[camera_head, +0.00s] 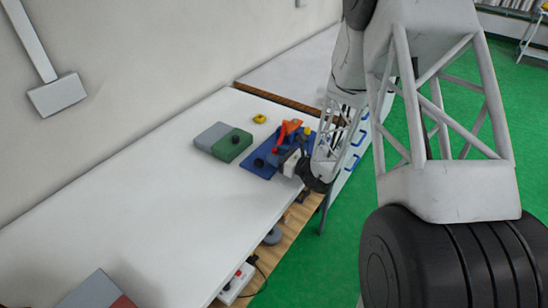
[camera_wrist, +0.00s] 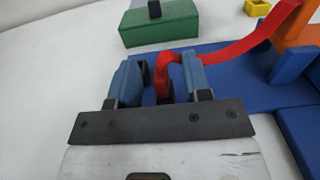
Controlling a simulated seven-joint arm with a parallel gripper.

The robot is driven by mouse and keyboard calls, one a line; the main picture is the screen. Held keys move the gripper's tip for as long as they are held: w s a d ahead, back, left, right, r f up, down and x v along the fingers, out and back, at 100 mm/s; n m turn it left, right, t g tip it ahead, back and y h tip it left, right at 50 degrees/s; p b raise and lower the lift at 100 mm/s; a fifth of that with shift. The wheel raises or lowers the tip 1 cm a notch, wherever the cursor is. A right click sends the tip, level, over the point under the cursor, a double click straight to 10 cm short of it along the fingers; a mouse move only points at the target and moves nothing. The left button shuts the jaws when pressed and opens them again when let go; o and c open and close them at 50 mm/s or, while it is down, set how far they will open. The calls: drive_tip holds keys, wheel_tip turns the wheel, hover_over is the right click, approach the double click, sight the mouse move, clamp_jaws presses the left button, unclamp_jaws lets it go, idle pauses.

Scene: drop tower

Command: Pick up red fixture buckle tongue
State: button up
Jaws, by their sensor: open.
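The red fixture buckle tongue (camera_wrist: 165,65) shows in the wrist view as a red piece between my fingers, close to the right one. A red strap (camera_wrist: 250,40) runs from beside the right finger up to an orange fixture (camera_wrist: 297,28). My gripper (camera_wrist: 162,80) is open, with one blue finger on each side of the red piece. I cannot tell whether the right finger touches it. The lower end of the red piece is partly hidden. In the head view my gripper (camera_head: 292,163) is over the blue board (camera_head: 254,167), and the orange fixture (camera_head: 289,130) stands behind it.
A green block (camera_wrist: 158,28) with a black knob lies beyond my gripper. It is joined to a grey block (camera_head: 212,135) in the head view. A small yellow piece (camera_head: 260,118) lies farther back. The white table (camera_head: 150,200) is largely clear at left.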

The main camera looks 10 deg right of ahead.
drive_tip(key=shift+x, duration=1.4)
drive_tip(key=shift+c, duration=0.3)
drive_tip(key=c, duration=0.8)
drive_tip(key=shift+o, duration=0.2)
wheel_tip(320, 180, up, 10)
